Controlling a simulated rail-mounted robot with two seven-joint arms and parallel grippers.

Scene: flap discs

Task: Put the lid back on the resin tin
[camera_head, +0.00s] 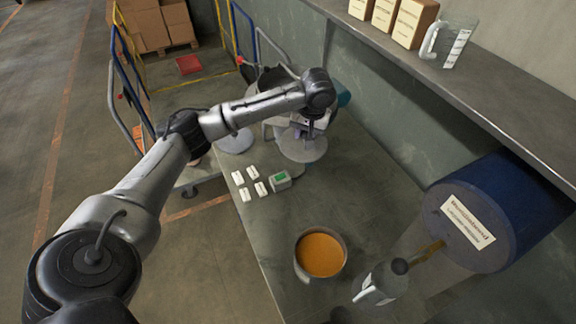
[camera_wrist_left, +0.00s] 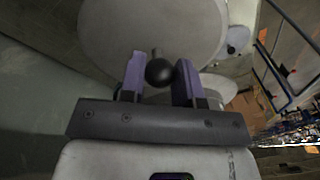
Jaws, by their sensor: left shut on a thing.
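The resin tin (camera_head: 299,266) stands open on the table in the head view, with orange resin showing inside. The lid (camera_head: 302,152) is a pale grey disc at the far part of the table, beyond the tin. My left gripper (camera_head: 304,130) is directly over the lid. In the left wrist view the lid (camera_wrist_left: 140,25) fills the upper middle, and its round black knob (camera_wrist_left: 159,72) sits between the purple fingers of the gripper (camera_wrist_left: 158,84). The gripper is shut on this knob. I cannot tell whether the lid touches the table. My right gripper is not in view.
White cards (camera_head: 245,194) and a small green-topped box (camera_head: 280,181) lie between lid and tin. A shelf (camera_head: 470,88) overhangs the right side. A railed trolley is at left.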

